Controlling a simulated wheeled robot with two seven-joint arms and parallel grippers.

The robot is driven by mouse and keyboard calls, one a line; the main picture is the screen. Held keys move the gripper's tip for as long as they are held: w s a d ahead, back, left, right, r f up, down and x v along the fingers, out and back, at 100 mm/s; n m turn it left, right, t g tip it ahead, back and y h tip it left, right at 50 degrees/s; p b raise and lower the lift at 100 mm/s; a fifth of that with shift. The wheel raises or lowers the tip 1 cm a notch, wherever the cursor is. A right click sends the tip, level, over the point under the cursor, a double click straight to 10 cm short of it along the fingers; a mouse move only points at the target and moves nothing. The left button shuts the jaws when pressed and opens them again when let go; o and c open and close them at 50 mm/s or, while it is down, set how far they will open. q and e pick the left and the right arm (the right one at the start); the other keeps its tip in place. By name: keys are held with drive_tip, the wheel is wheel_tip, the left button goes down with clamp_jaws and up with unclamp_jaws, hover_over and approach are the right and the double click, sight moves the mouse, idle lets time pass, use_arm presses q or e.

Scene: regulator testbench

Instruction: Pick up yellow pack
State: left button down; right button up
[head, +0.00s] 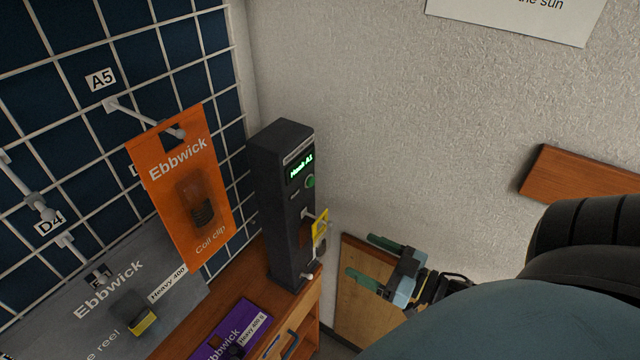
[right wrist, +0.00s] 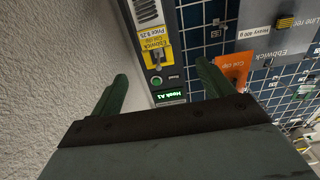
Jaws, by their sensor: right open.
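The yellow pack (head: 320,228) hangs on a short hook on the front of a dark upright device (head: 275,195) with a lit green display. In the head view it is seen nearly edge-on. My left gripper is not in view.
An orange pack (head: 178,185) and a grey pack (head: 95,300) hang on the blue wire grid at left. A purple pack (head: 235,330) is low on the wooden bench. A wooden board (head: 585,180) is on the plain wall at right.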

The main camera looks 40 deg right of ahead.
sight(325, 231)
drive_tip(key=x, duration=0.7)
drive_tip(key=shift+w+f+p, duration=0.1)
drive_tip(key=shift+w+p, duration=0.2)
drive_tip(key=shift+d+p+x, duration=0.15)
drive_tip(key=shift+p+x, duration=0.05)
drive_tip(key=shift+x, duration=1.1)
drive_tip(key=shift+d+p+x, duration=0.15)
drive_tip(key=shift+x, duration=1.15)
drive_tip(key=shift+w, duration=0.1)
drive_tip(key=shift+c, duration=0.3)
drive_tip(key=c, duration=1.4)
drive_tip(key=shift+r, duration=0.25)
drive_tip(key=shift+r, duration=0.5)
drive_tip(key=v, duration=0.9)
drive_tip(key=b+v, duration=0.1)
drive_tip(key=v, duration=0.8)
drive_tip(key=shift+r, duration=0.25)
